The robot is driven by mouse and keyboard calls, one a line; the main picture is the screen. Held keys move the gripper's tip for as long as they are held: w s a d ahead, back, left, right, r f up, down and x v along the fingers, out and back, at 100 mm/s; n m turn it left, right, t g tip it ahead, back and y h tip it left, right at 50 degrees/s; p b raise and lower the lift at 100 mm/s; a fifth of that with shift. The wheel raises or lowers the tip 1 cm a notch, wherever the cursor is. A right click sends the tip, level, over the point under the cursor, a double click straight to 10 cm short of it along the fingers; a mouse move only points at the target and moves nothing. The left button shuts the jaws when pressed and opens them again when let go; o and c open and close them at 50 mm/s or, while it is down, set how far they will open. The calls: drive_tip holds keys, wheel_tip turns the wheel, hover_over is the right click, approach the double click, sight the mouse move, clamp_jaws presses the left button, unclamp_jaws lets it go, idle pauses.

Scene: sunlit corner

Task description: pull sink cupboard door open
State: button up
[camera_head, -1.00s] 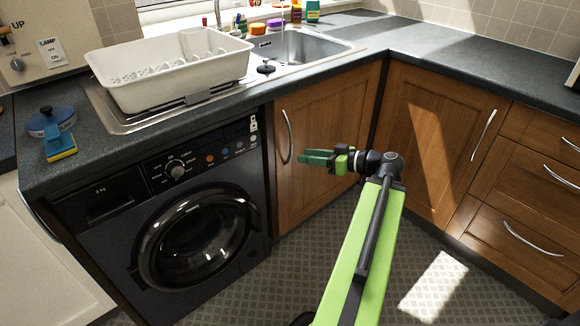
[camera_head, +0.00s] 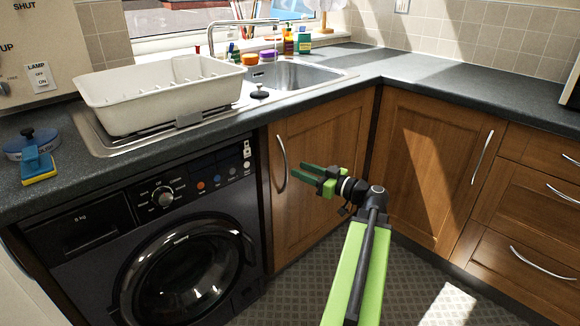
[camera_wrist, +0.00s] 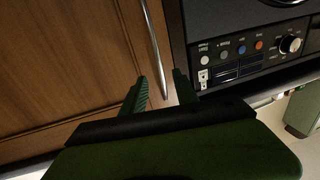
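The sink cupboard door (camera_head: 318,140) is a brown wooden panel below the sink, beside the washing machine. It looks shut. Its curved metal handle (camera_head: 280,164) runs upright along the door's left edge. My gripper (camera_head: 298,173) is in front of the door, with its green fingers apart and pointing left toward the handle. In the head view the fingertips are just right of the handle. In the wrist view the handle (camera_wrist: 153,40) reaches down between the fingertips of my gripper (camera_wrist: 162,82); I cannot tell whether it is between them in depth. Nothing is held.
A dark washing machine (camera_head: 180,240) stands left of the door. Another wooden door (camera_head: 432,165) and drawers (camera_head: 530,205) are on the right. The worktop (camera_head: 450,82) overhangs above, with a white dish rack (camera_head: 165,100). Patterned floor (camera_head: 415,275) is clear in front.

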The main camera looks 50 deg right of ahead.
drive_tip(key=w, duration=0.5)
drive_tip(key=shift+w+a, duration=0.3)
drive_tip(key=shift+a, duration=0.05)
drive_tip(key=shift+c, duration=0.5)
clamp_jaws()
idle(0.5)
